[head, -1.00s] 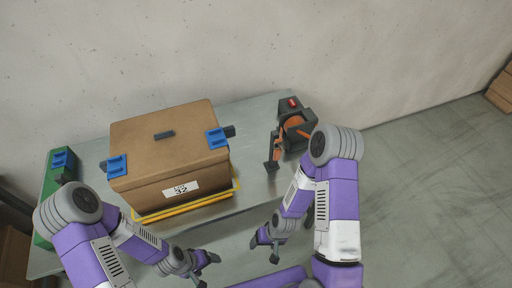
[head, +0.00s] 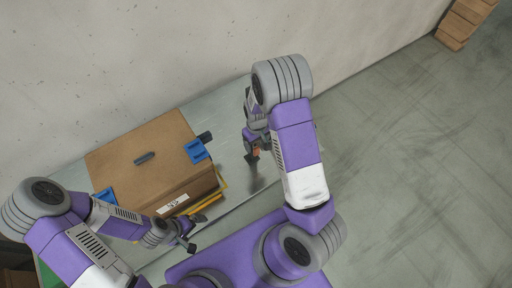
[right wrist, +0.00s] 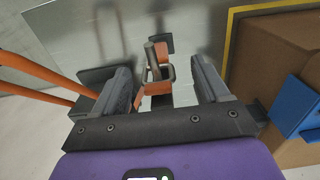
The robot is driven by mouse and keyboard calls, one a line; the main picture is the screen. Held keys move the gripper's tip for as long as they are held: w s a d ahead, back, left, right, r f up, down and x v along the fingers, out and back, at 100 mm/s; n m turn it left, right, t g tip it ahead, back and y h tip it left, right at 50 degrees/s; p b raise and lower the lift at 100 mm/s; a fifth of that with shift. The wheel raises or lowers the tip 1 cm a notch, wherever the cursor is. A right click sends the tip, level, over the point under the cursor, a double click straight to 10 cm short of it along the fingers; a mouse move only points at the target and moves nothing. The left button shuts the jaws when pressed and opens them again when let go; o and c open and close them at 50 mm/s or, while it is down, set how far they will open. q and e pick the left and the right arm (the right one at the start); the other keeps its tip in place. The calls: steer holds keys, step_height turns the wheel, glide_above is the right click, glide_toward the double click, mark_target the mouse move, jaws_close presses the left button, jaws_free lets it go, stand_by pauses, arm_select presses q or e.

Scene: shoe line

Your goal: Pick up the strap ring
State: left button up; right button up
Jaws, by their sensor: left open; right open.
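The strap ring (right wrist: 155,88) shows in the right wrist view as a small orange and grey ring-shaped piece with a grey upright part in its middle. It lies between the two fingers of my open right gripper (right wrist: 160,78), with gaps on both sides. In the head view only a bit of orange (head: 256,152) shows by the right gripper (head: 252,147); my right arm hides the rest. My left gripper (head: 190,238) is open and empty, in front of the carton's near right corner.
A brown carton (head: 135,145) with blue clips (head: 196,151) stands on the grey table (head: 232,112), with yellow edging (head: 212,200) along its base. Orange bars (right wrist: 40,72) pass left of the right gripper. The carton is close on its right (right wrist: 290,45). A wall is behind.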

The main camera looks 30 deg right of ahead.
mark_target(256, 146)
steer(key=f, duration=0.2)
steer(key=w+f, duration=0.1)
steer(key=f, duration=0.1)
steer(key=shift+d+f, duration=0.2)
steer(key=shift+f, duration=0.1)
steer(key=shift+s+r, duration=0.1)
steer(key=shift+s, duration=0.05)
steer(key=c, duration=1.2)
